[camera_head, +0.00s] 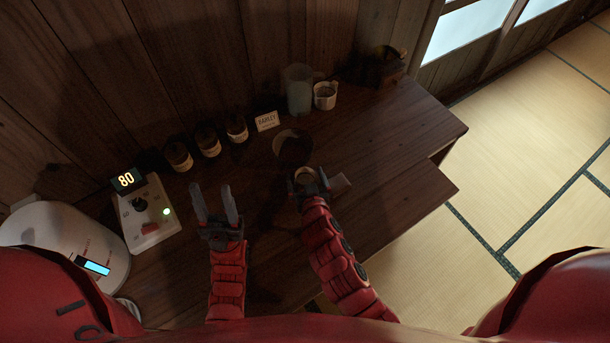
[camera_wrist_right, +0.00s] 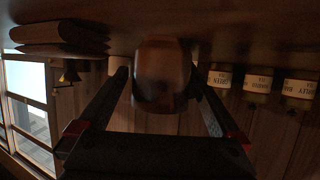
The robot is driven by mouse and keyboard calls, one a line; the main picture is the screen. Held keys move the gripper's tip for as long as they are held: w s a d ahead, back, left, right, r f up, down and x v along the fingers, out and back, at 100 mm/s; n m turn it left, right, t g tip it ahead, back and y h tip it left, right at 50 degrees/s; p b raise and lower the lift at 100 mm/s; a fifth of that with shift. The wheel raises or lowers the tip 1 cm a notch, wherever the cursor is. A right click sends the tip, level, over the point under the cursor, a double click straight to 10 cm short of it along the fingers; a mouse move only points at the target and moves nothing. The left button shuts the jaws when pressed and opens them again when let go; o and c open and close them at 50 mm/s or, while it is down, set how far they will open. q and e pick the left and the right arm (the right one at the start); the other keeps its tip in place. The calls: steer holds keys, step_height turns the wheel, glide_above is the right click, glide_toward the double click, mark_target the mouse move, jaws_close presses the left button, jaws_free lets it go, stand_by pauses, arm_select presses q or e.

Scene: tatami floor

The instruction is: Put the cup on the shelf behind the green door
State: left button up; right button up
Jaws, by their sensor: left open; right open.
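A small round cup (camera_head: 304,176) with a pale rim stands on the dark wooden counter (camera_head: 390,150). My right gripper (camera_head: 309,182) is at the cup, with its fingers open on either side. In the right wrist view the cup (camera_wrist_right: 160,75) looks brown and rounded, between the two open fingers (camera_wrist_right: 160,100); whether they touch it is hard to tell. My left gripper (camera_head: 215,205) is open and empty above the counter, left of the cup. No green door or shelf is visible.
A control box (camera_head: 146,212) stands left.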

steer(key=shift+s+r, duration=0.25)
steer(key=shift+s, duration=0.1)
steer(key=shift+c, duration=0.6)
steer(key=shift+s+r, duration=0.1)
steer(key=shift+s, duration=0.1)
steer(key=shift+c, duration=1.2)
steer(key=shift+w+f, duration=0.25)
steer(key=shift+w, duration=0.05)
steer(key=c, duration=0.7)
steer(key=shift+s, duration=0.1)
steer(key=c, duration=0.5)
steer(key=shift+r, duration=0.15)
